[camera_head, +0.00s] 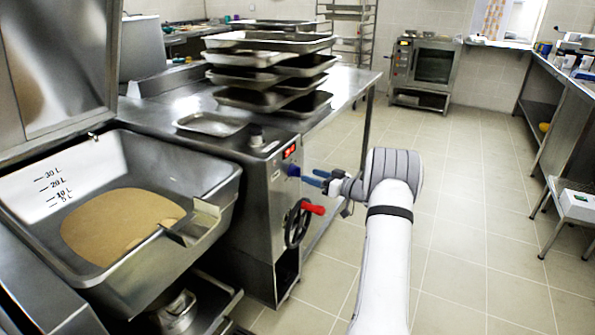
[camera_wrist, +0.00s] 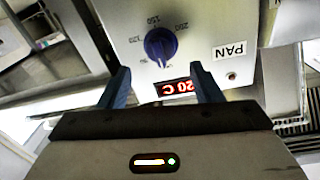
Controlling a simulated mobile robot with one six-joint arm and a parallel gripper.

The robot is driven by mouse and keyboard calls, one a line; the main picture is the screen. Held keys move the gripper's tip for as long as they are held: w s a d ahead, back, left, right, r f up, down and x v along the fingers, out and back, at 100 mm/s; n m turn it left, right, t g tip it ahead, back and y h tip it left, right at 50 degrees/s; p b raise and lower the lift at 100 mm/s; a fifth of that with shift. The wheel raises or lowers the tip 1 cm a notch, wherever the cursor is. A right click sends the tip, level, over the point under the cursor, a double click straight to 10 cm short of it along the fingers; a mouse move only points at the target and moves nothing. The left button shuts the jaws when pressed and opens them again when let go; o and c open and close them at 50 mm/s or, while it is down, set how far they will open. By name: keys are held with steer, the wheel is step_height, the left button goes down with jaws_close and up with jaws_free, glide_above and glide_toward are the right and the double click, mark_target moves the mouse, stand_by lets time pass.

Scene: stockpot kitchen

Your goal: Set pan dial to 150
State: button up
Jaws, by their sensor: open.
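The pan dial (camera_wrist: 160,45) is a round blue knob on a light metal panel, with scale numbers including 150 and 200 around it. It carries a pale pointer mark, which seems to face the display side, away from the 150; its exact setting is hard to read. A "PAN" label (camera_wrist: 230,50) and a red lit display (camera_wrist: 178,87) reading about 20 C sit beside it. My gripper (camera_wrist: 162,80) is open, its two blue fingers either side of the display, with the dial just beyond and untouched. In the head view, the dial (camera_head: 293,170) is in front of my gripper (camera_head: 316,178).
Below the dial is a hand wheel (camera_head: 297,224) with a red handle (camera_head: 313,208). The tilting pan (camera_head: 215,185) stands open at left. Tiled floor (camera_head: 470,210) at right is free.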

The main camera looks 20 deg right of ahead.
mark_target(300, 173)
steer(key=x, duration=0.6)
steer(key=shift+s, duration=0.1)
steer(key=shift+c, duration=0.5)
steer(key=c, duration=0.9)
steer(key=shift+o, duration=0.4)
steer(key=shift+a+f, duration=0.1)
steer(key=shift+a, duration=0.35)
steer(key=shift+d, duration=0.15)
steer(key=shift+c, duration=0.4)
steer(key=shift+d+f+m+b, duration=0.15)
steer(key=shift+m+b, duration=0.15)
steer(key=shift+b, duration=0.15)
